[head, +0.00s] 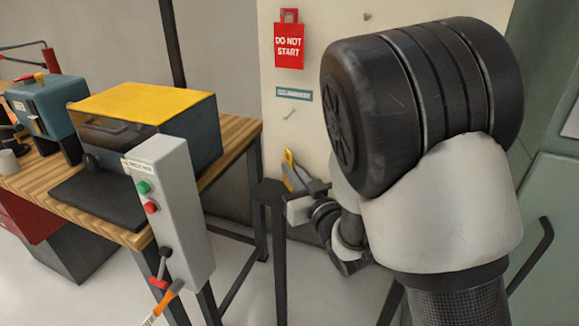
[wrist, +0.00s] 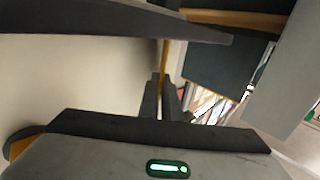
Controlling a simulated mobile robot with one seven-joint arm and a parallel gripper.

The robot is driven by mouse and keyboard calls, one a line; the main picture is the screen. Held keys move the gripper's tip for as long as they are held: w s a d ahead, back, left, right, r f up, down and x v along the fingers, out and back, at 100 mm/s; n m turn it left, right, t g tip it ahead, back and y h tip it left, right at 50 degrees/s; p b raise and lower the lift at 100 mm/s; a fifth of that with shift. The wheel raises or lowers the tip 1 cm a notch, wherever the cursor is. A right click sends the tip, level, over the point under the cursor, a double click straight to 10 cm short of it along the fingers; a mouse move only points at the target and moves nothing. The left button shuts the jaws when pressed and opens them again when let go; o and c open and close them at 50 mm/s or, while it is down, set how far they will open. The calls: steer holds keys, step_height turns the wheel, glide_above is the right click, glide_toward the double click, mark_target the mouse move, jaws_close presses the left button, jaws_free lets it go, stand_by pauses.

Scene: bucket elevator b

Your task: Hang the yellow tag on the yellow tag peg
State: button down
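The yellow tag (head: 289,160) shows in the head view below the pale panel's pegs, partly hidden by my gripper (head: 297,183). In the wrist view the tag (wrist: 165,57) is a thin yellow edge between the fingers of my gripper (wrist: 161,97), which is shut on it. A small pale peg (head: 289,114) sticks out under a blue-grey label (head: 294,94); its writing is too small to read surely. The tag is lower than this peg and apart from it. No peg shows clearly in the wrist view.
A red "DO NOT START" tag (head: 289,46) hangs on the panel (head: 328,80). Another small peg (head: 367,17) is bare. A wooden workbench (head: 236,132) with a yellow-topped machine (head: 145,102) and a grey control box (head: 174,205) stands left. A dark stand (head: 268,192) is beside my gripper.

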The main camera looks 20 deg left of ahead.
steer(key=shift+f+b, duration=0.2)
steer(key=shift+b, duration=0.1)
steer(key=c, duration=2)
jaws_free()
steer(key=shift+r, duration=0.1)
steer(key=shift+r+p, duration=0.15)
steer(key=shift+p, duration=0.15)
steer(key=p+v, duration=0.1)
steer(key=v, duration=0.5)
steer(key=shift+s+d+r, duration=0.1)
steer(key=shift+r, duration=0.1)
steer(key=p, duration=0.3)
